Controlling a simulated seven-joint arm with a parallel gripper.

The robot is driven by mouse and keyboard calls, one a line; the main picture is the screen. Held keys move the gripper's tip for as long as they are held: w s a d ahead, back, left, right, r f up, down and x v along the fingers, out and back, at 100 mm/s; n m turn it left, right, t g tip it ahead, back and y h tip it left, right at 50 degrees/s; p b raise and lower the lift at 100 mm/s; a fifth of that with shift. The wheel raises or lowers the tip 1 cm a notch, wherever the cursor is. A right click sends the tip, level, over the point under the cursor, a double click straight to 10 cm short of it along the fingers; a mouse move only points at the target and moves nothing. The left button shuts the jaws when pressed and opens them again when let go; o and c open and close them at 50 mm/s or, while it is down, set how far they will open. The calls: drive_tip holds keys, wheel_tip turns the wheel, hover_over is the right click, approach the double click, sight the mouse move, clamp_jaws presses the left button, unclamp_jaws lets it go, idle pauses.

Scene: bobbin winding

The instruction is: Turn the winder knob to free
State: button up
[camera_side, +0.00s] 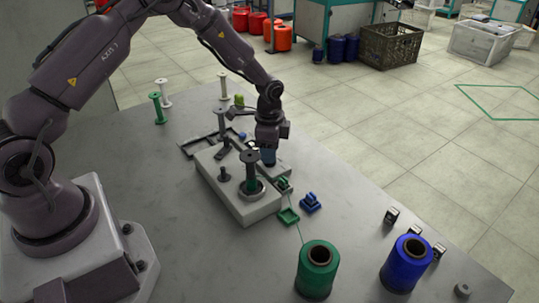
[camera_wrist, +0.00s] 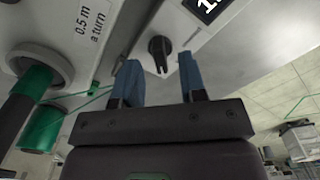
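The winder (camera_side: 232,200) is a light grey box on the table. Its knob (camera_wrist: 160,50) is small and black with a pointed grip, seen on the winder's pale face in the wrist view. In the side view the knob cannot be made out behind my gripper (camera_side: 268,158). My gripper also shows in the wrist view (camera_wrist: 160,66), its two blue fingers apart, open and empty. The knob appears between and beyond the fingertips; I see no contact. A bobbin (camera_side: 250,162) with green at its lower part stands on the winder.
A green thread spool (camera_side: 318,268) and a blue thread spool (camera_side: 406,262) stand at the front. Empty bobbins (camera_side: 164,92) stand at the back. A green thread runs near the winder.

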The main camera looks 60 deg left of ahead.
drive_tip(key=shift+f, duration=1)
clamp_jaws()
